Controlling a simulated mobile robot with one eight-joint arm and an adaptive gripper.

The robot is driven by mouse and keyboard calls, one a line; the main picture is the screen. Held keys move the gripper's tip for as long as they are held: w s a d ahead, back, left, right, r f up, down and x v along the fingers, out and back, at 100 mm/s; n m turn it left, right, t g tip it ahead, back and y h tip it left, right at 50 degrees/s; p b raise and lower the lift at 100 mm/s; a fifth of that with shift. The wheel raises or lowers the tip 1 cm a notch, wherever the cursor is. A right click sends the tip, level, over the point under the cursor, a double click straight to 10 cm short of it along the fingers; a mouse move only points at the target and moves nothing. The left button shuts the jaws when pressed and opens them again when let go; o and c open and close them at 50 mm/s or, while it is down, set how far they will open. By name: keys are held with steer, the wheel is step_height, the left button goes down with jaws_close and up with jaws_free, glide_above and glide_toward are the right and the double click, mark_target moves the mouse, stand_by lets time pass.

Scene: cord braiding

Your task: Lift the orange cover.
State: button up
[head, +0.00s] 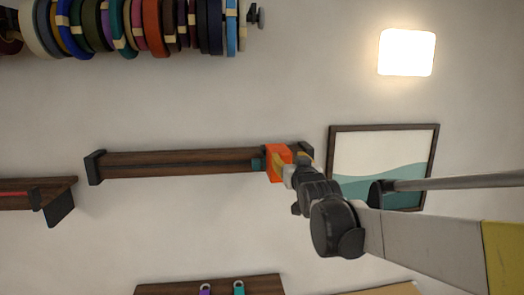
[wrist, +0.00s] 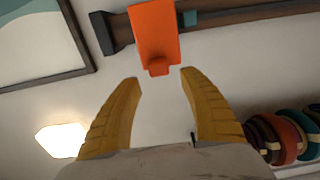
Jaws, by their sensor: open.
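The orange cover (head: 275,150) sits on a dark wooden rail (head: 180,164) on the wall, near the rail's right end in the head view. In the wrist view the cover (wrist: 155,32) is a flat orange plate across the rail, with a small tab (wrist: 158,67) at its lower edge. My gripper (wrist: 161,78) is open, its two yellow fingers spread and empty. The tab lies just beyond the gap between the fingertips. In the head view my gripper partly hides the cover. I cannot tell whether a finger touches it.
A small teal piece (wrist: 190,18) sits on the rail beside the cover. A framed picture (head: 385,140) hangs close to my arm. Coloured cord rolls (head: 150,25) line a rack, a lamp (head: 406,52) glows on the wall, and another shelf (head: 30,198) is at left.

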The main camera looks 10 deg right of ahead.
mark_target(285, 153)
steer(key=shift+w+p, duration=0.35)
steer(key=shift+w, duration=1.95)
steer(key=shift+s, duration=0.15)
jaws_close()
steer(key=shift+r, duration=0.1)
